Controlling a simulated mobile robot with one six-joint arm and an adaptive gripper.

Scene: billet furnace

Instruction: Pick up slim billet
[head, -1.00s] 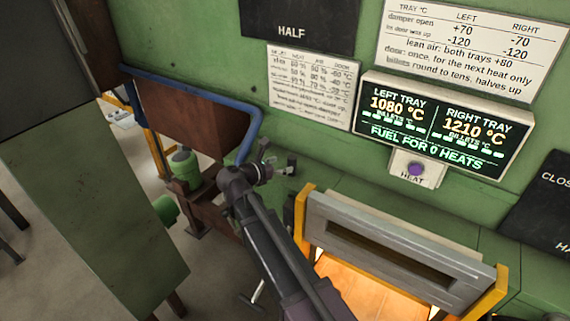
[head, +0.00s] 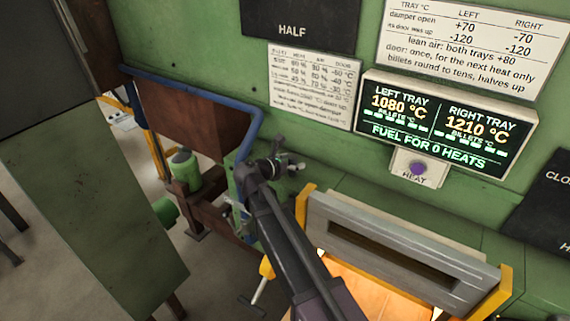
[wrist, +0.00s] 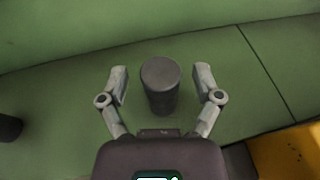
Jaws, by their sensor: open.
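A dark grey, upright cylinder that looks like a billet (wrist: 161,98) stands on a green ledge (wrist: 60,120) in the wrist view. My gripper (wrist: 161,70) is open, with one finger on each side of it and a visible gap to both. I cannot tell whether the fingertips are level with its body or above its top. In the head view my gripper (head: 290,163) is over the green ledge beside the furnace front, and I cannot make out the cylinder there.
A second dark cylinder (wrist: 9,127) shows at the left edge of the wrist view. The furnace door (head: 395,250) with yellow side posts is right of my arm. A blue rail (head: 195,85) is on the left. The lit display (head: 440,122) and HEAT button (head: 417,168) are on the wall.

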